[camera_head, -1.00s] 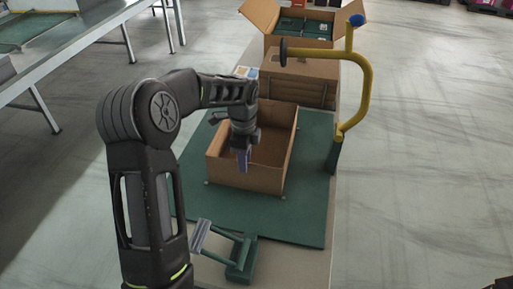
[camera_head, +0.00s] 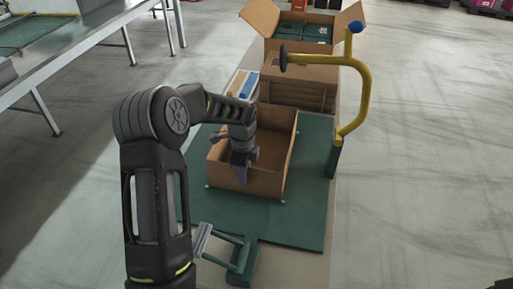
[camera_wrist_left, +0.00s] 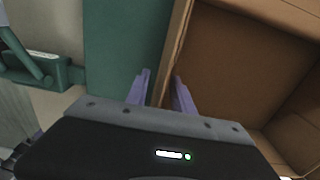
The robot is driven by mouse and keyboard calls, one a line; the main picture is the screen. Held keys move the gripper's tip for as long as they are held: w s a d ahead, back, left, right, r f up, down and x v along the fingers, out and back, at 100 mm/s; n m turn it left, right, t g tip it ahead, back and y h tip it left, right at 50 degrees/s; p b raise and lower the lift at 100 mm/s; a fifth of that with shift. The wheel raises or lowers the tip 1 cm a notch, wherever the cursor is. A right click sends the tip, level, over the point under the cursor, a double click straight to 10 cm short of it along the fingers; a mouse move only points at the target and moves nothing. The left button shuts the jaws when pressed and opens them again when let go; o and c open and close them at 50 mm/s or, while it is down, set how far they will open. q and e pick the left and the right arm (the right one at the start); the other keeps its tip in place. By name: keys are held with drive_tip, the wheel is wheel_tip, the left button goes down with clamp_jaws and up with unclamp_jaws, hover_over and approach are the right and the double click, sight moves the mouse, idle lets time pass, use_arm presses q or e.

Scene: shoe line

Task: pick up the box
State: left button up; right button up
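The box (camera_head: 228,173) is an open, empty brown cardboard carton on a green mat (camera_head: 300,215) in the head view. My left gripper (camera_head: 241,178) is at its near wall, pointing down. In the left wrist view, the left gripper's two purple fingers (camera_wrist_left: 160,88) stand on either side of the box's cardboard wall (camera_wrist_left: 177,45), one outside over the green mat and one inside. The fingers are apart, and a strip of green shows between the outer finger and the wall. My right gripper is not in view.
A green tool with a grey bar (camera_head: 242,262) lies in front of the box. A yellow curved post (camera_head: 364,95) stands at the right. Behind are a closed carton (camera_head: 300,83) and an open carton of green boxes (camera_head: 268,45). A metal table (camera_head: 75,45) is at the left.

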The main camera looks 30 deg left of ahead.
use_arm(q)
drive_tip(key=shift+f, duration=1.25)
drive_tip(key=shift+c, duration=0.2)
clamp_jaws()
idle(0.6)
